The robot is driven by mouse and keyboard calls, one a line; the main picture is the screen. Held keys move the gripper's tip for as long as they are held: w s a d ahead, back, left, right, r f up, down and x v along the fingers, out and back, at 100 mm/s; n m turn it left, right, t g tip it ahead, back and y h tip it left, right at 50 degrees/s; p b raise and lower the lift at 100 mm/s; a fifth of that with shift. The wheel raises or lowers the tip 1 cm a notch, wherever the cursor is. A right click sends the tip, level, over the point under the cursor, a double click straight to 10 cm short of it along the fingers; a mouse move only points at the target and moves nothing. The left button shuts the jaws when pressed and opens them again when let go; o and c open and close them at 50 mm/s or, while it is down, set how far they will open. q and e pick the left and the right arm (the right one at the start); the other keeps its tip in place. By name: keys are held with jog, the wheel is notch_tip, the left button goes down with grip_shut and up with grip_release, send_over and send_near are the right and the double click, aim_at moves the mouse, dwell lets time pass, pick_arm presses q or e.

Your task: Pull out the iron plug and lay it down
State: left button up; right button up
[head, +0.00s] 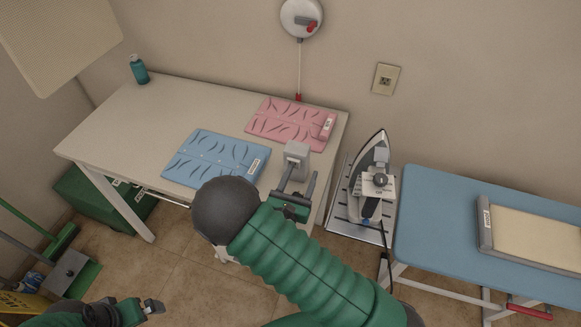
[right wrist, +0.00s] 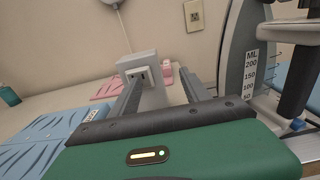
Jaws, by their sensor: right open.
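The iron (head: 372,165) stands tilted up on a grey stand to the right of the table, and a dark cord (head: 384,268) hangs below it. A grey socket block (head: 297,150) stands at the table's right side; its slotted face shows in the right wrist view (right wrist: 139,77). I cannot make out the iron plug in either view. My right gripper (head: 301,175) is open, with its fingers pointing at the block; they also show in the right wrist view (right wrist: 161,78). I see nothing held between them. My left gripper (head: 150,306) is low at the left, and its jaw state is unclear.
Blue (head: 190,160) and pink (head: 280,120) folding boards lie on the white table (head: 170,100). A blue ironing board (head: 440,220) stands at the right. A wall outlet (head: 385,79) is above the iron. A green box (head: 85,200) is under the table.

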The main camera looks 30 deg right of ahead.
grip_shut()
dwell(0.3)
jog(key=c, duration=1.2)
grip_release()
jog(key=shift+o, duration=2)
grip_release()
